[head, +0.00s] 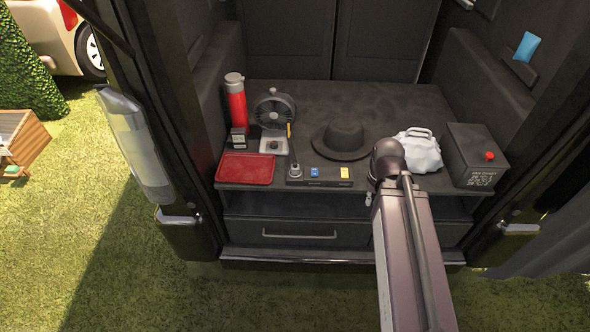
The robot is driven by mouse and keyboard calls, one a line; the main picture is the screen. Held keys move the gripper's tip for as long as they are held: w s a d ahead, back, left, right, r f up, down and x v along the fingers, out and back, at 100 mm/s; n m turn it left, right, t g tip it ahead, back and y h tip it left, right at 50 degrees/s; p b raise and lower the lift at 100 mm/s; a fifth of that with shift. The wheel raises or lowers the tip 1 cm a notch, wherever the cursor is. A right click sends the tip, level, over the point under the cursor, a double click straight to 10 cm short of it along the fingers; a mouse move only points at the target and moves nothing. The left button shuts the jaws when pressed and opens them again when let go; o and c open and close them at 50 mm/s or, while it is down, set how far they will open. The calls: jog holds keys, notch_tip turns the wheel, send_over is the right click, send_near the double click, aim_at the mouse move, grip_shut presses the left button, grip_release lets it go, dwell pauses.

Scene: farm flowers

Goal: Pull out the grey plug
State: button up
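A dark power strip (327,181) lies along the front edge of the dark shelf inside the vehicle. The grey plug (295,170) stands in its left end, with what looks like a cord rising behind it. A blue plug (314,172) and a yellow plug (345,173) sit farther right on the strip. My arm rises from the bottom right of centre, its bend just right of the strip. Only a small piece, perhaps of my gripper (368,198), shows beside the arm, so its fingers cannot be made out. Nothing is seen touching the grey plug.
A red tray (246,168) lies left of the strip. Behind are a red flask (236,102), a fan (275,108) and a black hat (343,140). A white bag (418,150) and dark box (474,155) stand right. A drawer (300,232) is below.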

jog(key=o, duration=0.7)
jog(key=shift+w+a+f, duration=0.1)
jog(key=shift+w+a, duration=0.1)
jog(key=shift+w, duration=0.25)
jog(key=shift+c, duration=0.2)
jog(key=shift+o, duration=0.3)
jog(key=w+a+f+n+b, duration=0.3)
jog(key=w+a+n, duration=0.6)
jog(key=w, duration=0.3)
jog(key=shift+w+a, duration=0.25)
jog(key=shift+w, duration=0.1)
jog(key=n+b, duration=0.3)
jog(key=n, duration=0.6)
send_over(295, 164)
jog(key=d, duration=0.1)
notch_tip(295, 164, down, 3)
jog(key=shift+w+a+n, duration=0.1)
jog(key=shift+a+n, duration=0.2)
jog(key=shift+a, duration=0.2)
jog(key=shift+f, duration=0.15)
notch_tip(295, 164, down, 9)
jog(key=b, duration=0.9)
